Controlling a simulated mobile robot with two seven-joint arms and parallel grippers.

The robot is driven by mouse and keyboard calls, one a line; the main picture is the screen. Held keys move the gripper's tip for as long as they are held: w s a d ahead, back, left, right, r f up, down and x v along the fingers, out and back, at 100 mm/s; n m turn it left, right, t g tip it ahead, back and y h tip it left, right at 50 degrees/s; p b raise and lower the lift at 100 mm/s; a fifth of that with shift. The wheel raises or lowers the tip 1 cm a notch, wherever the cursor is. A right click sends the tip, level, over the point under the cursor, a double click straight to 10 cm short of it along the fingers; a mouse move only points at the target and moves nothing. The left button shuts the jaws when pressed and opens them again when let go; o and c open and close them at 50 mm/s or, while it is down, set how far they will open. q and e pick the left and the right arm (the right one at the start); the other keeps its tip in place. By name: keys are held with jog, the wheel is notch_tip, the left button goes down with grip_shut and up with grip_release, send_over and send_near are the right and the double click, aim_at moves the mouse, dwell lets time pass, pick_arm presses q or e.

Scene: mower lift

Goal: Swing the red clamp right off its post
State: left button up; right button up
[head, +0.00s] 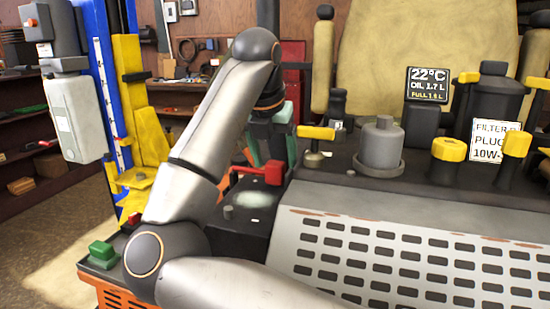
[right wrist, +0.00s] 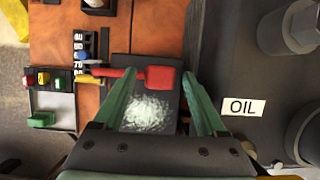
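The red clamp (head: 262,173) is a red arm with a broad block-like end, lying over a black plate with a pale patch. In the right wrist view the clamp (right wrist: 161,79) runs across the picture, its broad end to the right. My right gripper (head: 274,152) is above the clamp, fingers pointing down. In the right wrist view its green fingers (right wrist: 160,76) are wide apart, with the broad end between their tips; I cannot tell whether either touches it. I cannot make out the post clearly. My left gripper is not in view.
The black plate (right wrist: 168,104) sits beside a dark machine deck with an OIL label (right wrist: 244,106). A grey cylinder (head: 381,146) and yellow-capped parts stand right of the clamp. A blue and yellow lift column (head: 140,110) stands left. Small coloured blocks (right wrist: 43,79) lie left.

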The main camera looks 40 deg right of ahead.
grip_shut()
dwell(0.4)
dwell(0.8)
